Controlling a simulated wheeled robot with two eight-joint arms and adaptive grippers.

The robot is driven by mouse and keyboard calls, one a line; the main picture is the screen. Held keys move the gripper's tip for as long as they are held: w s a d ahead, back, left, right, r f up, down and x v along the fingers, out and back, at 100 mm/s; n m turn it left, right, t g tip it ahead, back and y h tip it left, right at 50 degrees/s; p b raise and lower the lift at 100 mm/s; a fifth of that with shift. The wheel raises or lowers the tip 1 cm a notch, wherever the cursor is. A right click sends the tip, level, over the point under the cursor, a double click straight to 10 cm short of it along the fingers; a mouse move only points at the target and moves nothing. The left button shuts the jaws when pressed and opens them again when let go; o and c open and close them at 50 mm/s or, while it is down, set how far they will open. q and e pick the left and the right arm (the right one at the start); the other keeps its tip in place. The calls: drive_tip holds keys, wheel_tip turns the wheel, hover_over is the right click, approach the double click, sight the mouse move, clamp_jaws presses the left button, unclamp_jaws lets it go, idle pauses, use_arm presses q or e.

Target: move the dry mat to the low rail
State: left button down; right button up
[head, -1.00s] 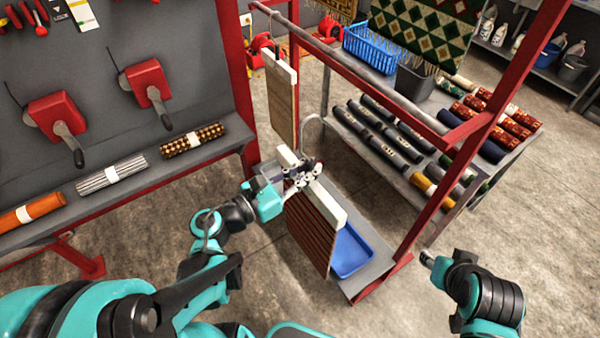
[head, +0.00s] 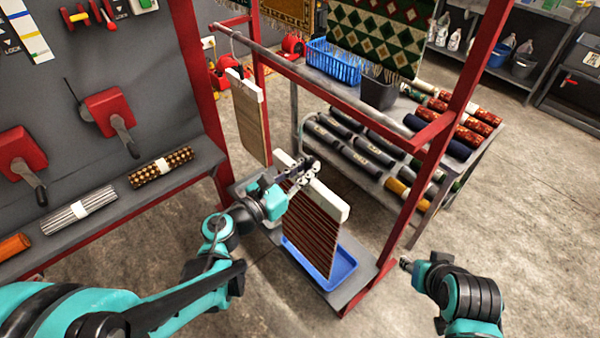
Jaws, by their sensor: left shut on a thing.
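My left gripper (head: 300,172) is shut on the white top bar of a mat with reddish-brown stripes (head: 312,230). The mat hangs upright from the white bar (head: 328,197), partly in front of a blue tray (head: 345,268). A second, tan mat (head: 250,122) hangs farther back from its own white bar, below the frame's grey rail (head: 335,90). I cannot tell from the picture which mat is dry or which bar is the low rail. My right gripper (head: 405,264) is at lower right, away from the mats; its fingers do not show clearly.
A red frame post (head: 450,125) stands right of the held mat. A grey panel with red levers (head: 108,110) is at left. Floor at right is clear.

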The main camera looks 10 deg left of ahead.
use_arm(q)
drive_tip(key=b+x, duration=0.1)
drive_tip(key=x, duration=1)
drive_tip(key=shift+d, duration=0.4)
drive_tip(key=shift+b+x, duration=0.5)
drive_tip(key=shift+x, duration=2.45)
drive_tip(key=shift+s+d, duration=0.15)
wheel_tip(320, 180, down, 4)
drive_tip(key=b, duration=0.3)
drive_tip(key=shift+f+b, duration=0.1)
drive_tip(key=shift+b, duration=0.25)
